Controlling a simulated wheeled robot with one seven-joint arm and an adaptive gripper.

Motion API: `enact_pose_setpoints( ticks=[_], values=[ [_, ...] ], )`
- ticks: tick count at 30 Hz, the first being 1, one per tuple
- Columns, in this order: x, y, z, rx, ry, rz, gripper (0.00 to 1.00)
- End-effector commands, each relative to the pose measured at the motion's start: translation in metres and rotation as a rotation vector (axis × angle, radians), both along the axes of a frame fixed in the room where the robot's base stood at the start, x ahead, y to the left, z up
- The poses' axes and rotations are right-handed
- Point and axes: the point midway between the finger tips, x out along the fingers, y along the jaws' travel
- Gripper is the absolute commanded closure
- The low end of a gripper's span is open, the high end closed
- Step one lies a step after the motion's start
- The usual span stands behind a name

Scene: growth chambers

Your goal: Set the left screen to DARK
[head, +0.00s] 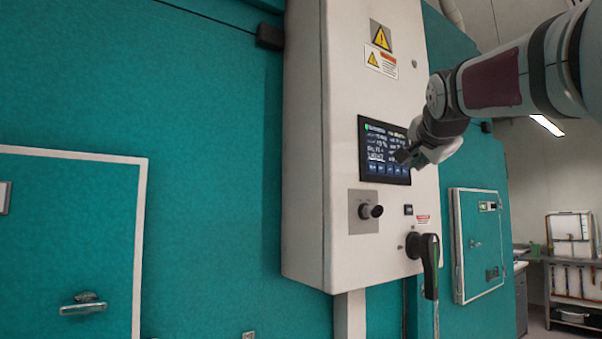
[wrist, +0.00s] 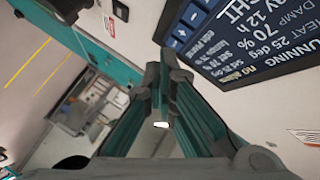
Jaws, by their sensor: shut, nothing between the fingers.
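The dark screen (head: 372,152) is set in the front of a white cabinet, with lines of pale text and a row of blue buttons along its bottom. In the wrist view the screen (wrist: 270,42) is tilted and partly cut off. It reads "RUNNING", "HEAT 25 deg", "DAMP 70 %" and a large word ending in "HT"; blue plus and minus buttons (wrist: 180,38) show at its edge. My gripper (head: 403,157) is in front of the screen's lower right part and hides some of it. The shut, empty fingertips (wrist: 164,62) appear close to the screen's edge; I cannot tell whether they touch.
The white cabinet (head: 303,150) stands out from the teal wall. Below the screen are a black knob (head: 370,211) and a dark lever handle (head: 430,265) that stick out. A teal door (head: 478,245) is at right, and a shelf (head: 572,260) stands farther back.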

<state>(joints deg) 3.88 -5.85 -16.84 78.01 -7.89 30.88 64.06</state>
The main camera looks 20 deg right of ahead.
Motion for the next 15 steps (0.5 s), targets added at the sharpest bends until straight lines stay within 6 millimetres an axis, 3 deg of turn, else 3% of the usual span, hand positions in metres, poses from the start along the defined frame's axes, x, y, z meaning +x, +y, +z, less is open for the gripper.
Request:
enact_pose_setpoints(
  ticks=[6,15],
  values=[
    [0.023,0.008,-0.001,-0.001,0.000,0.000,1.00],
    [0.033,0.012,0.000,-0.001,0.000,0.001,1.00]
  ],
)
